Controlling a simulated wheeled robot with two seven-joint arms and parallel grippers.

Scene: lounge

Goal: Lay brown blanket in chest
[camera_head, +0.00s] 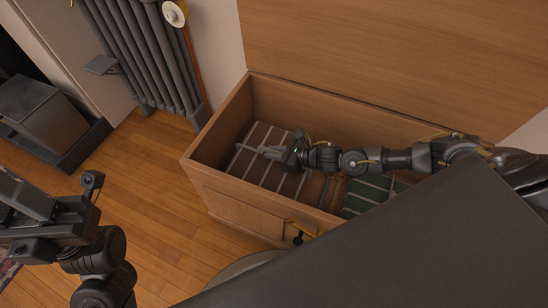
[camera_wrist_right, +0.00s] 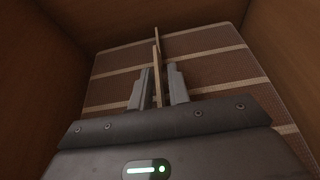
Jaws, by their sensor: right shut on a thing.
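The wooden chest (camera_head: 232,195) stands open in the head view. The brown blanket (camera_head: 247,166), folded flat with pale stripes, lies inside its left part. It also fills the floor between wooden walls in the right wrist view (camera_wrist_right: 112,90). My right gripper (camera_head: 270,153) reaches into the chest over the blanket. In the right wrist view my right gripper (camera_wrist_right: 160,88) is shut on a thin tan upright strip standing at the brown blanket. My left gripper (camera_head: 30,215) is at the left edge, outside the chest; its fingers cannot be made out.
A green striped blanket (camera_head: 362,195) lies in the chest's right part, under my right arm. A large wooden panel (camera_head: 400,55) rises behind the chest. A radiator (camera_head: 143,50) and a dark box (camera_head: 42,112) stand at the left. The wooden floor (camera_head: 155,190) left of the chest is clear.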

